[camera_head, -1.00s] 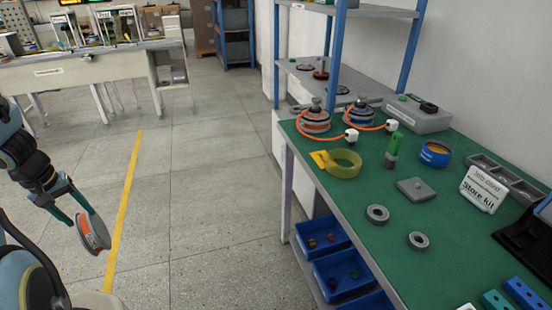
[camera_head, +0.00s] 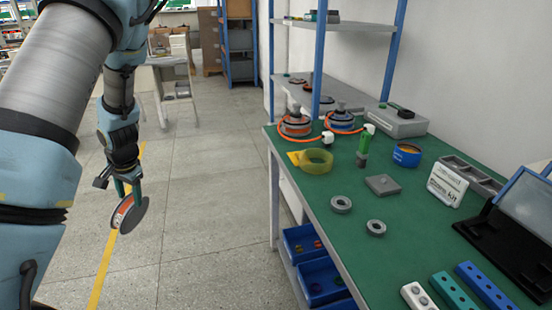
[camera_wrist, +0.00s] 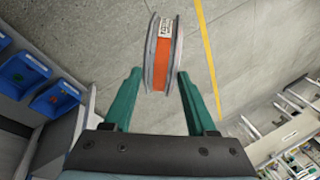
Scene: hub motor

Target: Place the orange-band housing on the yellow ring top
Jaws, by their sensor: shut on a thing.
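The orange-band housing (camera_head: 125,214) is a grey disc-shaped part with an orange rim and a white label. My gripper (camera_head: 129,190) is shut on it and holds it on edge above the floor, left of the bench and clear of it. In the wrist view the housing (camera_wrist: 162,62) sits between the green fingers, its orange band and label showing. A yellow ring (camera_head: 316,161) lies flat on the green bench top, with a yellow flap at its left side. The gripper is well to the left of this ring.
The green bench (camera_head: 330,190) carries two motor assemblies (camera_head: 295,125) with orange cables, a green-capped tool (camera_head: 363,150), a blue ring (camera_head: 407,155), a grey plate (camera_head: 382,185) and two grey rings (camera_head: 341,204). Blue bins (camera_head: 318,280) sit below. Open floor lies between arm and bench.

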